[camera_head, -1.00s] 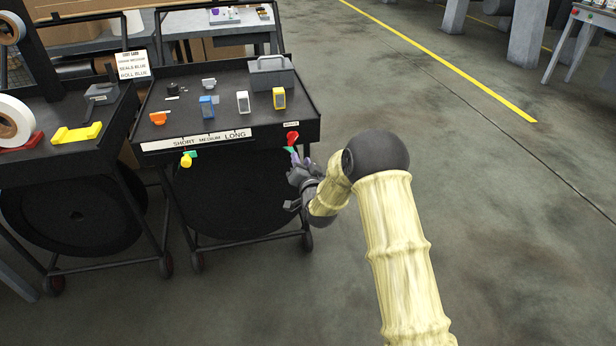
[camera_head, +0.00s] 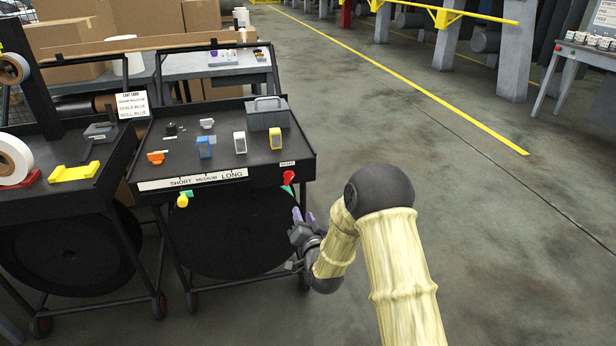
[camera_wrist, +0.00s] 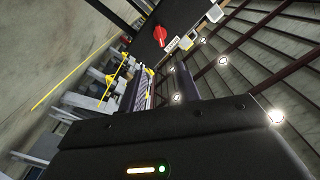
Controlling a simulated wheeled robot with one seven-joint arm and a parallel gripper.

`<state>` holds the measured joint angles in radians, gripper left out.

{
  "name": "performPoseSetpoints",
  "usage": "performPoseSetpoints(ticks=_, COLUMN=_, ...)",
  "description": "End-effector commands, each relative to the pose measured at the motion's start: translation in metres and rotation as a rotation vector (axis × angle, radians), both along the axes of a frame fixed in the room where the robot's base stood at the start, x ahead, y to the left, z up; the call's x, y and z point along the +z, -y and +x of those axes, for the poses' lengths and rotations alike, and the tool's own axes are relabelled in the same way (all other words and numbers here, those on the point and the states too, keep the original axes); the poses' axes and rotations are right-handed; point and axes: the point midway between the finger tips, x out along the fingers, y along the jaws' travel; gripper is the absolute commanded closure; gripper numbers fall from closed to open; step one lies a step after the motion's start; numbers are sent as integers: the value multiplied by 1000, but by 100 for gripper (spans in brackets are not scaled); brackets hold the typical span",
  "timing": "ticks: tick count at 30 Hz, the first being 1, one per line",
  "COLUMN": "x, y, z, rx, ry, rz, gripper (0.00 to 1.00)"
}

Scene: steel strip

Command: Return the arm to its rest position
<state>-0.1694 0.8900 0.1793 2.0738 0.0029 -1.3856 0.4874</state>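My gripper (camera_head: 303,214) hangs in front of the right front corner of the black cart (camera_head: 222,176), below a red knob (camera_head: 289,177). Its two purple-tipped fingers stand apart with nothing between them. My arm, in a pale yellow sleeve, is bent at a dark round joint and reaches from the lower right. In the wrist view, the two dark fingers (camera_wrist: 160,88) are also apart and empty, and the red knob (camera_wrist: 160,36) shows beyond them.
A grey caddy (camera_head: 268,114) and blue, white and yellow blocks sit on the cart top. Another black cart with a white roll (camera_head: 12,160) stands at left. The floor right of my arm is clear.

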Motion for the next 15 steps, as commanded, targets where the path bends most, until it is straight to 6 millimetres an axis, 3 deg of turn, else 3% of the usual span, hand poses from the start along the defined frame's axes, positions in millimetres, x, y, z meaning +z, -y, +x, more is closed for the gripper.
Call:
performPoseSetpoints(ticks=8, x=7, y=15, z=-5, rx=-1, ry=-93, rz=-93, gripper=67)
performPoseSetpoints(ticks=15, x=14, y=57, z=-39, rx=7, ry=-334, rz=-305, gripper=67)
